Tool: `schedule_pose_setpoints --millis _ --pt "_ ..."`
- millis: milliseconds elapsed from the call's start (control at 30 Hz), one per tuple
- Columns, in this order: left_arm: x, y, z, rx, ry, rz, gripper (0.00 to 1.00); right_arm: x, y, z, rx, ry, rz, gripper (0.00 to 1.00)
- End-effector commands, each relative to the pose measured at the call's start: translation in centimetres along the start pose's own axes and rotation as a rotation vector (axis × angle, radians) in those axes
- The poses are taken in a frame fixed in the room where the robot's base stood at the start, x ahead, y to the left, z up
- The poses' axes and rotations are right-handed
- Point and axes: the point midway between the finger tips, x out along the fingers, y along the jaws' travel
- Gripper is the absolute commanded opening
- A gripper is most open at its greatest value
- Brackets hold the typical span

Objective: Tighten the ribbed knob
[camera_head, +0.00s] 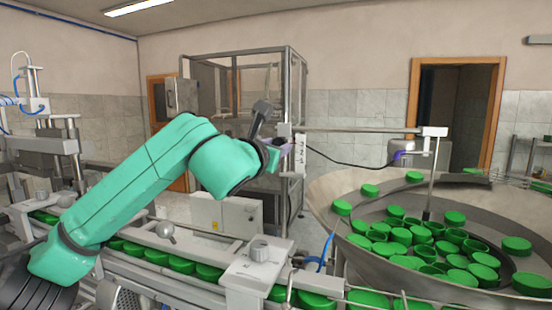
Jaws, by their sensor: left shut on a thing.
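My left gripper (285,145) is at the end of the green arm, near the middle of the view, beside the upright post with a white number scale (301,152). It is shut on the ribbed knob (284,130), a small grey part at the post. The gripper and wrist cover most of the knob, and its ribs are too small to make out. My right gripper is not in view.
A conveyor with green caps (183,264) runs below the arm, with a grey knob (261,247) on its block. A large steel bowl (335,192) with many green caps stands at right. A horizontal rod (365,130) reaches from the post over the bowl.

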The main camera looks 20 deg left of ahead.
Motion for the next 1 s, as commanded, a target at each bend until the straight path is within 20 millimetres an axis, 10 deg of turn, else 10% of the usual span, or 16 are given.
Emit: schedule_pose_setpoints --millis 233,1000 --pt "0.0 -0.1 -0.4 0.199 -0.004 0.000 0.00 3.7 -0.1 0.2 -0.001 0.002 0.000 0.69" --pt "0.0 0.1 0.2 0.936 -0.002 0.005 0.00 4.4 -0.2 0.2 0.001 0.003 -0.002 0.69"
